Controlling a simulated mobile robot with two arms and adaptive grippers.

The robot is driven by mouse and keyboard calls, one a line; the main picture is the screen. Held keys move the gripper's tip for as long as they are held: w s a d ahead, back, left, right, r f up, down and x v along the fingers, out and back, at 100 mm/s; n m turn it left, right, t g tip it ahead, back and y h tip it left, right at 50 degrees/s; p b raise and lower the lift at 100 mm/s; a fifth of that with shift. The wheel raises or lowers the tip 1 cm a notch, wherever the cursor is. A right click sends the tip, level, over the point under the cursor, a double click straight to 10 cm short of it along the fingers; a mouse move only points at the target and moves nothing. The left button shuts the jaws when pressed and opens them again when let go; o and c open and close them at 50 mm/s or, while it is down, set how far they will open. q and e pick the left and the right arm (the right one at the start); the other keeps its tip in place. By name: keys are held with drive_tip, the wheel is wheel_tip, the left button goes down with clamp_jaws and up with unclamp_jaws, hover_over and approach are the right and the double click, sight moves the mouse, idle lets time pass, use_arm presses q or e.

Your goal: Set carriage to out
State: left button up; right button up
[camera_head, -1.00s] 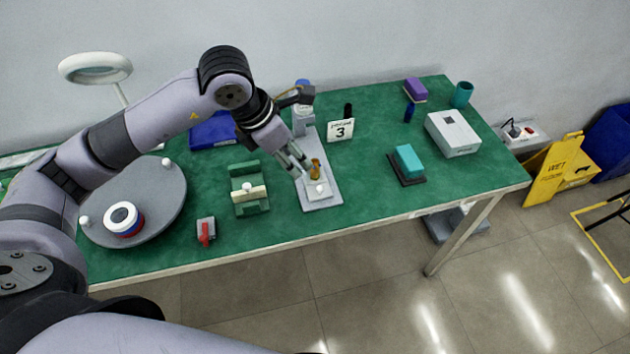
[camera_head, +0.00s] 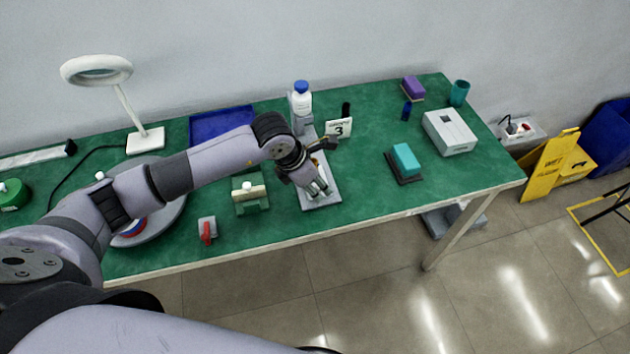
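A grey base plate (camera_head: 332,198) with a white carriage block on it lies near the table's front edge. A white bottle with a blue cap (camera_head: 301,97) stands at the plate's back end. My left gripper (camera_head: 319,190) is over the carriage, pointing down, with its fingertips at the place of the carriage's white knob. The gripper hides the knob and most of the carriage, so I cannot tell whether the fingers are closed on it. An amber piece behind the carriage is mostly covered by my wrist. My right gripper is out of view.
A green fixture (camera_head: 251,207) and a red-handled clamp (camera_head: 207,231) are to the left. A teal block (camera_head: 405,158) and white box (camera_head: 450,132) are to the right.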

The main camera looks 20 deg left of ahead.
use_arm(q)
drive_tip(key=shift+c, duration=0.6)
clamp_jaws()
